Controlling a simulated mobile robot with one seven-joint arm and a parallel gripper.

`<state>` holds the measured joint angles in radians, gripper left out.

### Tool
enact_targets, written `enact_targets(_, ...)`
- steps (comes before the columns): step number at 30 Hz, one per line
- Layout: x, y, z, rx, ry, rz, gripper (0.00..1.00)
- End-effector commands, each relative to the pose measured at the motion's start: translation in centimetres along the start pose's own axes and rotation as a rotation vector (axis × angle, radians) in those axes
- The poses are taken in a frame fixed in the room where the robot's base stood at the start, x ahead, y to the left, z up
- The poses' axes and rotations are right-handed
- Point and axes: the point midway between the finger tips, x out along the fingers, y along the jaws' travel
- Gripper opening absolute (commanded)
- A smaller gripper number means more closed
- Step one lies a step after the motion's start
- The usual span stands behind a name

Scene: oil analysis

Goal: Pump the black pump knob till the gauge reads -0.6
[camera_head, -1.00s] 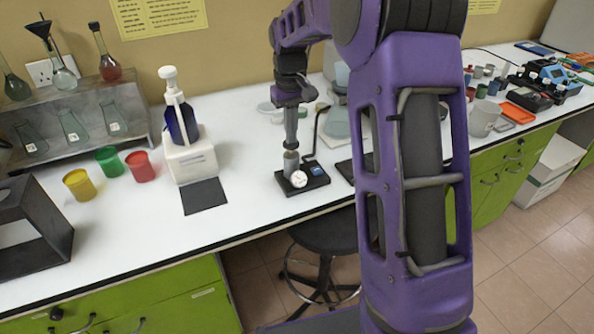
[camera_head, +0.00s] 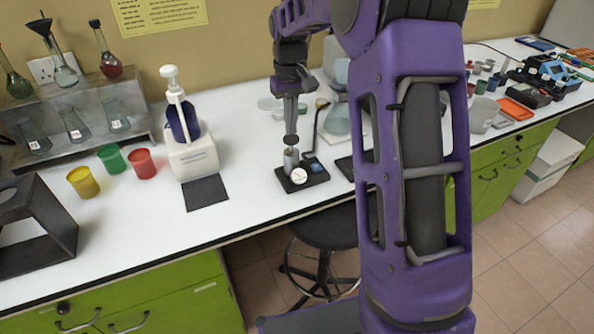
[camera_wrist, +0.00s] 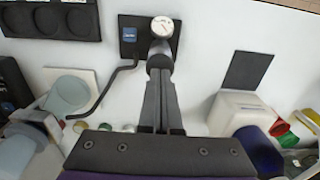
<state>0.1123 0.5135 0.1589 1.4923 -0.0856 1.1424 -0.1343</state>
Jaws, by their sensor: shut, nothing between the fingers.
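The pump is a grey upright cylinder (camera_head: 291,159) on a black base (camera_head: 313,180) on the white bench. A round white gauge (camera_head: 299,175) sits at its front; the gauge also shows in the wrist view (camera_wrist: 161,27). Its needle is too small to read. The dark pump knob (camera_head: 291,140) stands just above the cylinder, right under my fingertips. My gripper (camera_head: 291,131) is shut and empty, pointing straight down over the pump. In the wrist view my gripper (camera_wrist: 159,72) covers part of the pump top, so I cannot tell whether it touches the knob.
A bent black tube (camera_head: 318,128) rises beside the pump on the right. A white stand with a blue bottle (camera_head: 192,158) and a black mat (camera_head: 206,194) are to the left. Coloured cups and a flask rack stand further left. The bench front edge is close.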

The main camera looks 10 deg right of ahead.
Motion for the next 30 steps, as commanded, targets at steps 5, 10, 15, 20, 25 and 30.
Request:
enact_targets(5,1.1,0.0,0.0,0.0,-0.001,0.0,0.0)
enact_targets(10,1.9,0.0,0.0,0.0,0.0,0.0,0.0)
enact_targets(15,2.8,0.0,0.0,0.0,-0.002,0.0,0.0)
enact_targets(20,3.7,0.0,0.0,0.0,-0.002,-0.001,0.0)
enact_targets(25,3.5,0.0,0.0,0.0,-0.002,0.0,0.0)
enact_targets(30,2.9,0.0,0.1,0.0,-0.002,-0.001,0.0)
